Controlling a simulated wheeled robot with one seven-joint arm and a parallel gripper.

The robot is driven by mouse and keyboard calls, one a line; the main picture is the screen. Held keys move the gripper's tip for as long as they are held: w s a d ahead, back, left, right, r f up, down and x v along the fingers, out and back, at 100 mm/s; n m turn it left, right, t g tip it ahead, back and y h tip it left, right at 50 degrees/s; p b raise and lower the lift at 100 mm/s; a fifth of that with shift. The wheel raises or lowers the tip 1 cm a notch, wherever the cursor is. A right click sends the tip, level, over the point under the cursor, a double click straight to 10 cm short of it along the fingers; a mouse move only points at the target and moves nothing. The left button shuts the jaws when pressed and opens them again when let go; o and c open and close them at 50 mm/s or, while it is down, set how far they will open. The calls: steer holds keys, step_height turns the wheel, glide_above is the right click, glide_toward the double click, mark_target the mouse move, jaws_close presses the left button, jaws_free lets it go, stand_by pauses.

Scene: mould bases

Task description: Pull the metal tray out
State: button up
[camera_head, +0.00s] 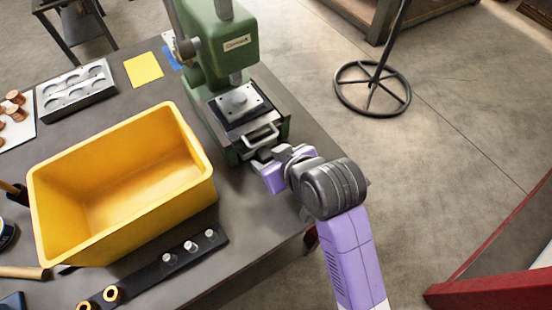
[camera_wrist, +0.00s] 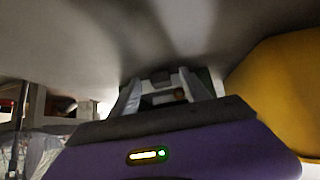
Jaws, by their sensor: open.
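The metal tray (camera_head: 240,103) sits in the base of the green press (camera_head: 221,40), under its ram, with a dark surface and a light block on top. Its pale loop handle (camera_head: 262,135) sticks out at the front. My gripper (camera_head: 262,156) is open just in front of the handle and slightly below it, near the tabletop. In the wrist view the two fingers (camera_wrist: 162,88) are apart, with a dark gap and a small brownish shape between them. I cannot tell from there whether the handle lies between the fingers.
A large yellow bin (camera_head: 60,215) stands left of the gripper. A black strip with pegs (camera_head: 150,268) lies in front of it. A metal mould plate (camera_head: 75,90) and a yellow square (camera_head: 143,69) lie behind. The table's right edge is close to my gripper.

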steer(key=shift+w+a+f, duration=0.15)
steer(key=shift+f, duration=0.1)
jaws_close()
